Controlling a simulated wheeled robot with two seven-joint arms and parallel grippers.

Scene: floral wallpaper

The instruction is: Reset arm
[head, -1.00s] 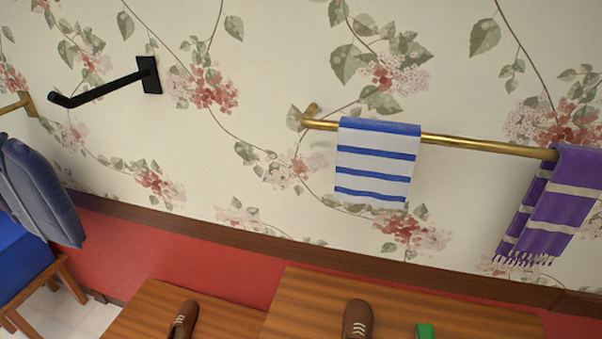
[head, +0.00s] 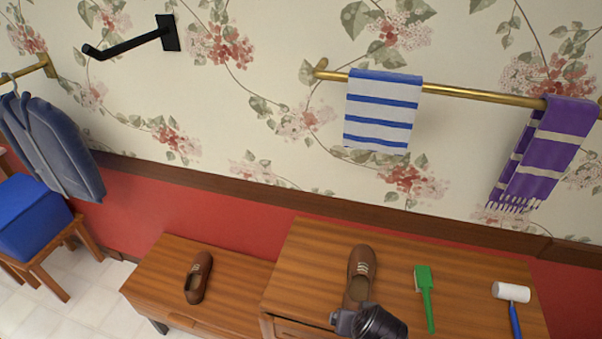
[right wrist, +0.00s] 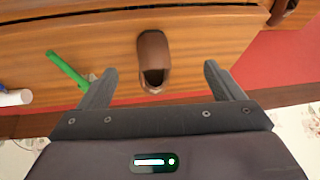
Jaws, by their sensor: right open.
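My right gripper (head: 368,322) shows at the bottom of the head view, just in front of a brown shoe (head: 361,270) on the higher wooden cabinet (head: 300,270). In the right wrist view the right gripper (right wrist: 160,68) is open, its two fingers apart with nothing held. The same brown shoe (right wrist: 153,55) appears in the gap between the fingers in that view; I cannot tell the distance. My left gripper is not in view.
A green brush (head: 425,295) and a white-headed mallet (head: 511,293) lie right of the shoe. Another brown shoe (head: 198,278) is on the lower bench (head: 235,268). A brass rail (head: 470,94) holds a striped towel (head: 383,110) and a purple scarf (head: 548,150).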

